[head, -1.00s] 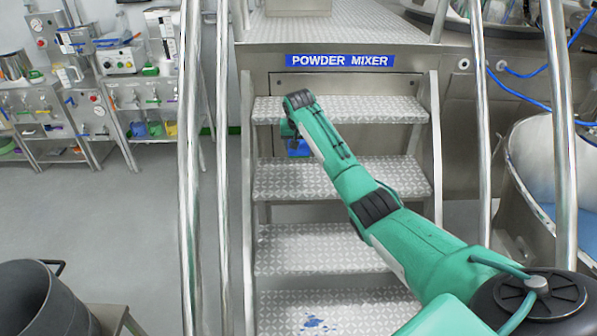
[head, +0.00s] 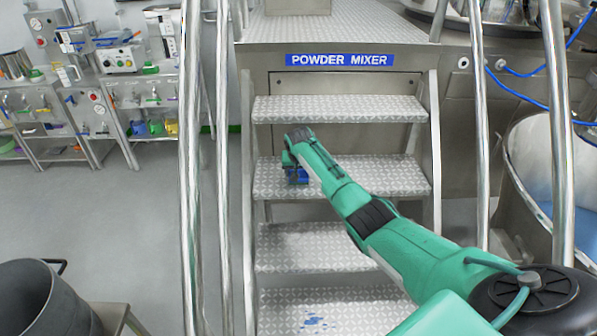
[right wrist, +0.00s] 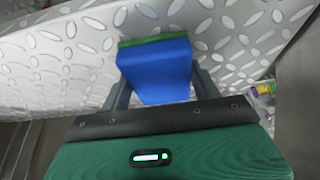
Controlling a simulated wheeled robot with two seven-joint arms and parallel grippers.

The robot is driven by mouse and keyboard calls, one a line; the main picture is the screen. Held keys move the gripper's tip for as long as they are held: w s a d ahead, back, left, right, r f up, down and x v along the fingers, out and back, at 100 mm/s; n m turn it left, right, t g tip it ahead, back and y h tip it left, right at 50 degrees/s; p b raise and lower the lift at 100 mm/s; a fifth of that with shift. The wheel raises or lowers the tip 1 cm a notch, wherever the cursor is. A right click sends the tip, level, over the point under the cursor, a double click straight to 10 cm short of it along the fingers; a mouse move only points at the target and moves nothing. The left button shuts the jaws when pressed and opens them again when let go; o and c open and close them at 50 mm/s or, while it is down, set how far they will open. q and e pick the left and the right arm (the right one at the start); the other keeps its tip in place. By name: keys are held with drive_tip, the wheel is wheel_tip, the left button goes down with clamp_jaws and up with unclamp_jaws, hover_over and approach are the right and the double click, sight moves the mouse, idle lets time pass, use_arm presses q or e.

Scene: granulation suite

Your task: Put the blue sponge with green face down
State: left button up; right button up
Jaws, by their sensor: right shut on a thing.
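The blue sponge with a green face (right wrist: 155,72) is between the two fingers of my right gripper (right wrist: 158,85) in the right wrist view. Its green face is a thin strip along the far edge. In the head view the sponge (head: 297,175) shows as a small blue patch below the end of my right arm. My right gripper (head: 296,168) is over the stair tread second from the top. The right wrist view shows a patterned metal tread close beyond the sponge; I cannot tell whether they touch. My left gripper is not in view.
Metal stairs (head: 340,174) with patterned treads rise to a platform, with handrails (head: 190,170) on both sides. Blue spots (head: 316,321) lie on the lowest visible tread. A dark bucket (head: 40,300) stands at lower left. Equipment shelves (head: 95,110) stand at the back left.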

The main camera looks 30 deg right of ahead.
drive_tip(key=shift+f, duration=0.1)
drive_tip(key=o, duration=0.9)
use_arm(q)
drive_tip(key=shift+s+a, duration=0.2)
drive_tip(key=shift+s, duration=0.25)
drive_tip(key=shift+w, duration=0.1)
use_arm(e)
drive_tip(key=shift+s+a+r, duration=0.1)
drive_tip(key=shift+r, duration=0.45)
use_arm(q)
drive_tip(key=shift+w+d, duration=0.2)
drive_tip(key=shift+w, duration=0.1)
use_arm(e)
drive_tip(key=v, duration=1.1)
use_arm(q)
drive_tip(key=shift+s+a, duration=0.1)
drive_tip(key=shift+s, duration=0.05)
